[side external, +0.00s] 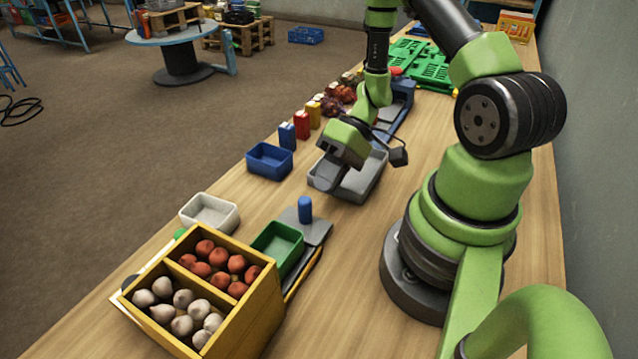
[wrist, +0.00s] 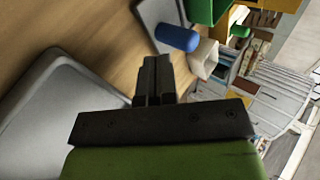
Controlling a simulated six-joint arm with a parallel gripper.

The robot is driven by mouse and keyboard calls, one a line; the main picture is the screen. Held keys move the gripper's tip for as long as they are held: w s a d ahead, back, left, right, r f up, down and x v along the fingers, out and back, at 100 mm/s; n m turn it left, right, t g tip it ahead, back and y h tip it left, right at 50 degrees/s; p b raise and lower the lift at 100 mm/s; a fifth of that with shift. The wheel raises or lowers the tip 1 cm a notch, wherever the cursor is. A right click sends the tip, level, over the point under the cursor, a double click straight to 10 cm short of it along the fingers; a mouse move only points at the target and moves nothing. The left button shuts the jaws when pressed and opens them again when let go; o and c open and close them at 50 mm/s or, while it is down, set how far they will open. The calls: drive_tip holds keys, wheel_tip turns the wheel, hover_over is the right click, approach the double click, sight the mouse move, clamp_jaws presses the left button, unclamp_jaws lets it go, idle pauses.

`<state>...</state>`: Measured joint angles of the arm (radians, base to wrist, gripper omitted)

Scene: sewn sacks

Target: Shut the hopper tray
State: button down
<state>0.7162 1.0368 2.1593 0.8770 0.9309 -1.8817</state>
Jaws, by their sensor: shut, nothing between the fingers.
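The grey tray (side external: 368,184) lies on the wooden table, in front of a long blue-and-grey unit (side external: 398,108) that I take for the hopper. My arm partly hides where the two meet, so I cannot tell how far out the tray stands. My gripper (side external: 324,178) is over the tray's near left end, pointing down at a slant; whether it touches the tray I cannot tell. In the wrist view the fingers (wrist: 154,66) are together with nothing between them, and the tray's pale rim (wrist: 62,62) is to their left.
A blue bin (side external: 270,160) stands left of the tray. A grey plate with a blue cylinder (side external: 305,209), a green bin (side external: 277,246), a white bin (side external: 210,213) and a yellow crate (side external: 262,312) of red and whitish sacks are nearer. Small boxes line the left edge.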

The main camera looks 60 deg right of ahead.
drive_tip(key=shift+w+a, duration=0.25)
drive_tip(key=shift+a, duration=0.85)
drive_tip(key=shift+a, duration=0.1)
drive_tip(key=a, duration=1.2)
drive_tip(key=shift+d, duration=0.1)
